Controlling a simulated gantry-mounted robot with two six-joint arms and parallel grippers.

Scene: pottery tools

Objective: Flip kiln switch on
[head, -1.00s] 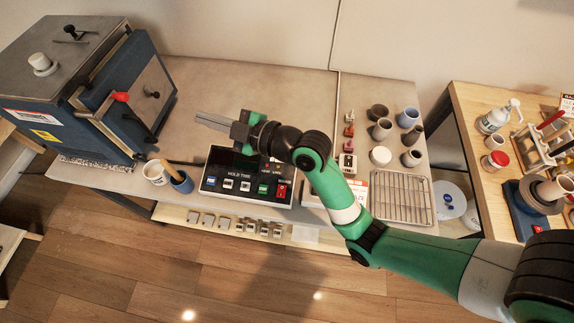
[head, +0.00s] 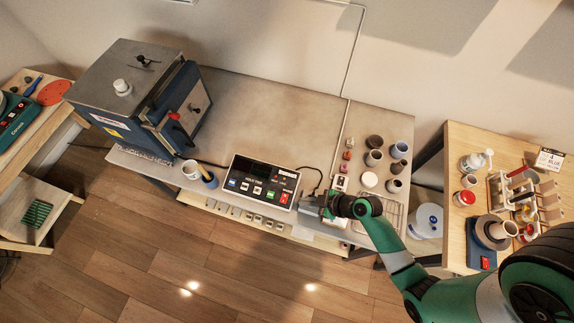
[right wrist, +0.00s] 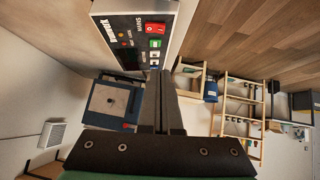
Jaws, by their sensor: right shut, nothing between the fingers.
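The grey control box (head: 238,198) sits at the front edge of the table, with a dark display and a row of coloured buttons. Its red mains switch (head: 285,198) is at the right end of its face. In the right wrist view the red switch (right wrist: 155,28) is beyond my fingertips, above a green button (right wrist: 155,43). I cannot tell the switch's position. The blue-grey kiln (head: 132,95) stands at the left of the table. My right gripper (head: 304,203) is shut and empty, just right of the box; its closed fingers (right wrist: 158,78) point toward the box. My left gripper is out of view.
Several small pots, a white lid (head: 369,180) and a wire rack (head: 393,216) are on the right. The table behind the box is clear. A lower shelf runs below the front edge.

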